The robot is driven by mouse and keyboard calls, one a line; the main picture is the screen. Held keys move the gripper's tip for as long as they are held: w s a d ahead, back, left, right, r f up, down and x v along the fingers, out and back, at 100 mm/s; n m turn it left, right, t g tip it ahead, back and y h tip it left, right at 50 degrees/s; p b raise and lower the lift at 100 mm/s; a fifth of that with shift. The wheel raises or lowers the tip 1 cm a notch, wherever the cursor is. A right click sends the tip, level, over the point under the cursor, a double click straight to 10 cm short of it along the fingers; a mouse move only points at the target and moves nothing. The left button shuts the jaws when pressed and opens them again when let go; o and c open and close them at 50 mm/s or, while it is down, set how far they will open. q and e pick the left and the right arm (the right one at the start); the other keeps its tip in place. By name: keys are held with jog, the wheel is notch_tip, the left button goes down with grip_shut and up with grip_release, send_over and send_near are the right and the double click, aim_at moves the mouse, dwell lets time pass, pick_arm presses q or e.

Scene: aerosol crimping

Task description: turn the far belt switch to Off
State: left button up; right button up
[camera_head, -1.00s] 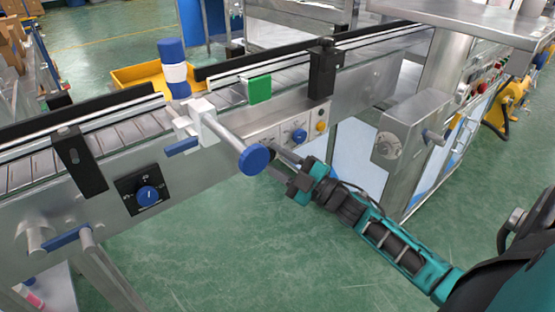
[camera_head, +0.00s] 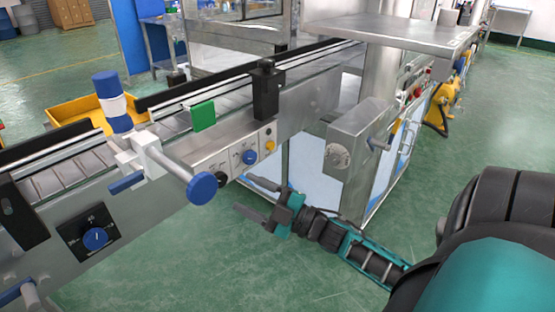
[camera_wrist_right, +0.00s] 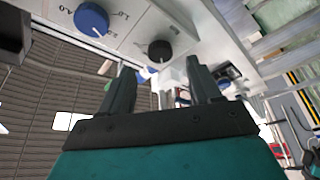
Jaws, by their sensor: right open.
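The far control panel (camera_head: 236,163) is on the side of the belt frame. It carries a black knob (camera_head: 222,178), a blue knob (camera_head: 249,157) and a yellow button (camera_head: 270,146); its labels are too small to read in the head view. My right gripper (camera_head: 242,193) is open and empty, below and just in front of this panel. In the right wrist view, the black knob (camera_wrist_right: 160,50) shows just beyond and between the open fingertips (camera_wrist_right: 160,66), apart from them. The blue knob (camera_wrist_right: 91,19) is up and left there, beside a printed scale. My left gripper is out of view.
A nearer black plate with a blue knob (camera_head: 95,239) is at the lower left. A rod with a blue disc end (camera_head: 202,188) juts out left of my right gripper. A grey metal box (camera_head: 352,150) stands to the right. Green floor is clear below.

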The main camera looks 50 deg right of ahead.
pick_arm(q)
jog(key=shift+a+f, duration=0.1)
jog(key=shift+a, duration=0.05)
pick_arm(e)
jog(key=v, duration=0.7)
jog(key=shift+s, duration=0.25)
pick_arm(q)
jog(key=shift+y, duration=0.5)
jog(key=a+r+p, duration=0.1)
jog(key=p, duration=0.1)
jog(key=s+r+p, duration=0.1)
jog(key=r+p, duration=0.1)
jog(key=p, duration=0.1)
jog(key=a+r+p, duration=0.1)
jog(key=p, duration=0.2)
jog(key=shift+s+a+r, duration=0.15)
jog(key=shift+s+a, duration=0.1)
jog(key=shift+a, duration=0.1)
pick_arm(e)
jog(key=s+a+f+m+g+h, duration=0.2)
jog(key=a+f+m+g, duration=0.2)
jog(key=a, duration=0.5)
jog(key=s+a+f+m+g+h, duration=0.3)
jog(key=a+f+m+g, duration=0.1)
jog(key=a+m, duration=0.4)
jog(key=shift+s+a+f+h, duration=0.3)
jog(key=shift+s+a, duration=0.05)
jog(key=shift+a, duration=0.15)
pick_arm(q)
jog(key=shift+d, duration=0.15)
